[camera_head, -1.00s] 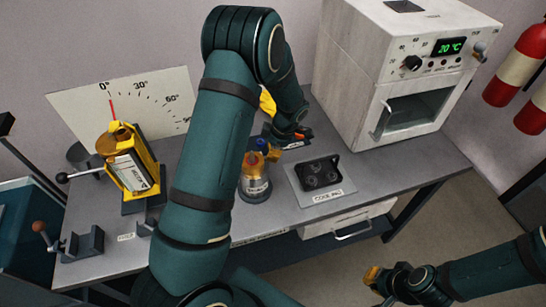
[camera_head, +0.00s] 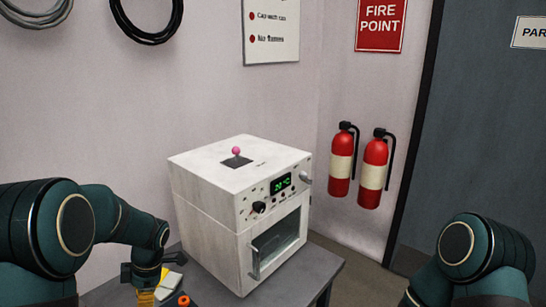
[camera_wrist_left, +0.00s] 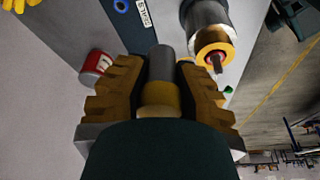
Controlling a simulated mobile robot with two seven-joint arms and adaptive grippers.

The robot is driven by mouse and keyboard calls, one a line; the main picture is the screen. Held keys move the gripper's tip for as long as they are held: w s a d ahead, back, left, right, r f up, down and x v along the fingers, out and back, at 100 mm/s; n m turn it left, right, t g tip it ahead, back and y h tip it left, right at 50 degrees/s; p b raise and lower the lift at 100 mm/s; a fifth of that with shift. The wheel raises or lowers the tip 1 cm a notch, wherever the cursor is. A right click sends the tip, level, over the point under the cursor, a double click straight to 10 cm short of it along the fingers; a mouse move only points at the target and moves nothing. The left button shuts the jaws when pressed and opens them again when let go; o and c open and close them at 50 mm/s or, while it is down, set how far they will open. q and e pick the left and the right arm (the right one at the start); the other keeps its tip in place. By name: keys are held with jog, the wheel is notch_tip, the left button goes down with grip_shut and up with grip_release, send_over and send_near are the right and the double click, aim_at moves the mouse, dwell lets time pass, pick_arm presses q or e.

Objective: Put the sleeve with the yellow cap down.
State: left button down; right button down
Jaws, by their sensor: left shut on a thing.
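The sleeve (camera_wrist_left: 161,62) is a grey cylinder with a yellow cap (camera_wrist_left: 160,94) at its near end in the left wrist view. My left gripper (camera_wrist_left: 155,68) is shut on it, one gold finger on each side. The sleeve's far end points towards the grey bench; I cannot tell whether it touches. In the head view my left gripper (camera_head: 146,296) is at the bottom edge, left of the oven, and the sleeve is not clear there. My right arm shows at the lower right, but its gripper is out of frame.
A white oven (camera_head: 215,215) with a closed door stands on the grey bench (camera_head: 325,265). In the left wrist view, a metal cylinder with a yellow ring (camera_wrist_left: 213,48) stands close right of the sleeve. A red-and-white thing (camera_wrist_left: 95,66) is on the left. A SEALS label (camera_wrist_left: 143,12) is beyond.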

pick_arm(q)
jog(key=v, duration=0.2)
jog(key=p+v, duration=0.1)
jog(key=shift+s+a+r, duration=0.15)
jog(key=shift+a, duration=0.1)
jog(key=s+d+f+m+t+h+b, duration=0.15)
jog(key=d+f+m+b, duration=0.45)
jog(key=m, duration=0.6)
jog(key=s+d+f+m+t+h+b, duration=0.1)
jog(key=s+d+f+m+t, duration=0.2)
jog(key=d+m, duration=0.65)
jog(key=s+a+f+m, duration=0.1)
jog(key=s+f+m, duration=0.1)
jog(key=f, duration=0.4)
jog(key=shift+s+a+f, duration=0.2)
jog(key=shift+s+a, duration=0.05)
jog(key=shift+s, duration=0.35)
